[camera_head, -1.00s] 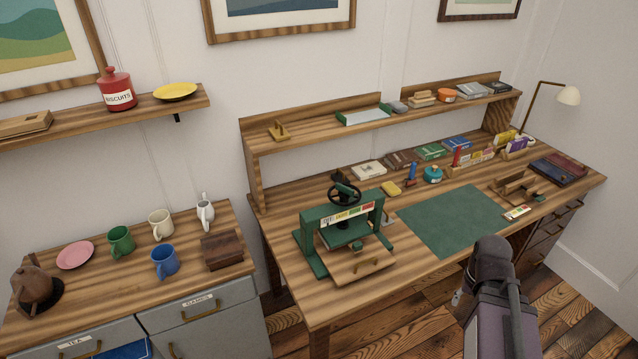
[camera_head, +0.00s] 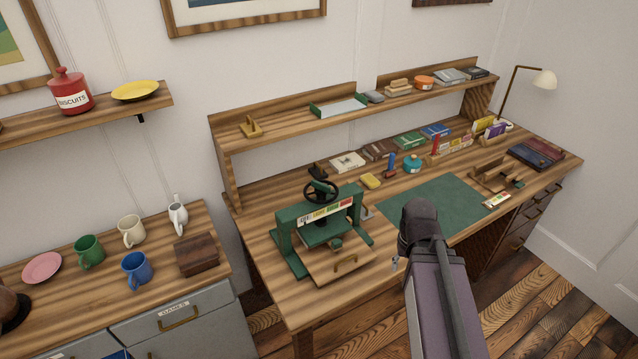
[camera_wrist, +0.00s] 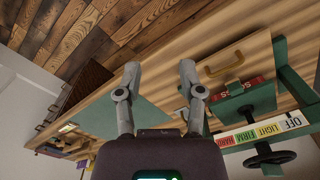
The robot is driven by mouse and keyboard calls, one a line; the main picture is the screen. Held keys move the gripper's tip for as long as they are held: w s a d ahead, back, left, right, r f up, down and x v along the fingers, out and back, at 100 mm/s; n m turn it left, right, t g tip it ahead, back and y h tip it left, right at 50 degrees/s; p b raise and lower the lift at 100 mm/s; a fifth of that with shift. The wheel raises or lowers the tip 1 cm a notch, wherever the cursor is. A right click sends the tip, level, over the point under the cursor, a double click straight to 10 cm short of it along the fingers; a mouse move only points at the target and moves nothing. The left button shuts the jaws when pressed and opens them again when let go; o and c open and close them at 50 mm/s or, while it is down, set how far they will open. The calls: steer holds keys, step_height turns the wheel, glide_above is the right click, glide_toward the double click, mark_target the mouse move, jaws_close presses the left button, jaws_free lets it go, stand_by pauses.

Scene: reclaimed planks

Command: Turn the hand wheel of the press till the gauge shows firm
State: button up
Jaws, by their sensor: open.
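The green press (camera_head: 287,232) stands at the front left of the desk, with its dark hand wheel (camera_head: 321,192) on top. A gauge strip (camera_head: 326,212) runs across its crossbar. In the wrist view the press is upside down at the right; its gauge strip (camera_wrist: 258,133) reads OFF, LIGHT, FIRM and HARD, and the hand wheel (camera_wrist: 270,156) shows below it. I cannot make out the gauge's reading. My gripper (camera_wrist: 160,72) is open and empty, apart from the wheel, to its left in the wrist view. My arm hides the gripper mostly in the head view.
A green mat (camera_head: 440,203) lies right of the press. A wooden board with a brass handle (camera_head: 345,264) sits at the press's front. Small items and a raised shelf (camera_head: 290,130) stand behind. Mugs and a wooden box (camera_head: 197,254) are on the left cabinet.

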steer(key=shift+a, duration=0.15)
steer(key=shift+w, duration=0.1)
step_height(320, 180, up, 18)
steer(key=n+p, duration=1.2)
steer(key=p, duration=0.6)
glide_above(321, 183)
steer(key=shift+f, duration=0.15)
steer(key=shift+f, duration=0.1)
step_height(321, 183, down, 14)
steer(key=b, duration=1.4)
steer(key=shift+r, duration=0.25)
